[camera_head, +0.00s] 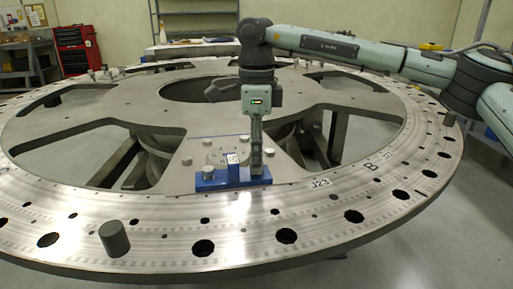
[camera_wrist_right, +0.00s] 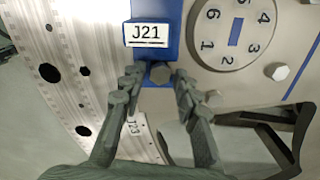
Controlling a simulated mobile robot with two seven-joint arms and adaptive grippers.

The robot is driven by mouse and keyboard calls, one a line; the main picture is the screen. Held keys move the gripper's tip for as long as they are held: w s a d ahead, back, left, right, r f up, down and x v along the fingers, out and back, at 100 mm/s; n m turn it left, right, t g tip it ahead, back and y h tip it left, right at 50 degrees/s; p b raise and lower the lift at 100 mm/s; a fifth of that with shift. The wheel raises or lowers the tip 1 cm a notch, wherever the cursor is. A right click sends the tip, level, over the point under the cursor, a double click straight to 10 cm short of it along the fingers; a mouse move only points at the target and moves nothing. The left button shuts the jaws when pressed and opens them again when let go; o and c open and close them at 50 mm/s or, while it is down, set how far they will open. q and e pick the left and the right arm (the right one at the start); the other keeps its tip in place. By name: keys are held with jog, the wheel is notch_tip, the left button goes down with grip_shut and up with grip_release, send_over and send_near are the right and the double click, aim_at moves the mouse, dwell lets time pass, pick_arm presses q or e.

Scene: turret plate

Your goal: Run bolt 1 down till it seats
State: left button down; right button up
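My right gripper (camera_head: 256,172) points down over a blue block (camera_head: 212,182) on the inner edge of the ring. In the right wrist view its two fingers (camera_wrist_right: 158,80) stand apart, on either side of a grey hex bolt head (camera_wrist_right: 160,72) at the block labelled J21 (camera_wrist_right: 146,34). A narrow gap seems to show beside the head; contact cannot be told. A dial plate numbered 1 to 6 (camera_wrist_right: 235,32) lies beside the block, with another hex bolt (camera_wrist_right: 277,71) near it. How far the bolt heads stand up is unclear. My left gripper is not in view.
The large turret plate (camera_head: 330,205) has holes and wide openings. A grey cylinder (camera_head: 114,238) stands on its front left rim. A J23 label (camera_head: 320,184) lies right of the block. A red tool cabinet (camera_head: 77,50) and shelves (camera_head: 195,20) stand behind.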

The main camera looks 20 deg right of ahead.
jog(key=n, duration=0.5)
jog(key=shift+n+p, duration=0.3)
jog(key=shift+p, duration=0.1)
jog(key=shift+n, duration=0.8)
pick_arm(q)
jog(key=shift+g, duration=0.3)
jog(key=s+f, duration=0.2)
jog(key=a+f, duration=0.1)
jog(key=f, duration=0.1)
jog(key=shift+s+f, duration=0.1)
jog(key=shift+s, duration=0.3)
pick_arm(e)
jog(key=n, duration=0.5)
jog(key=shift+c, duration=0.5)
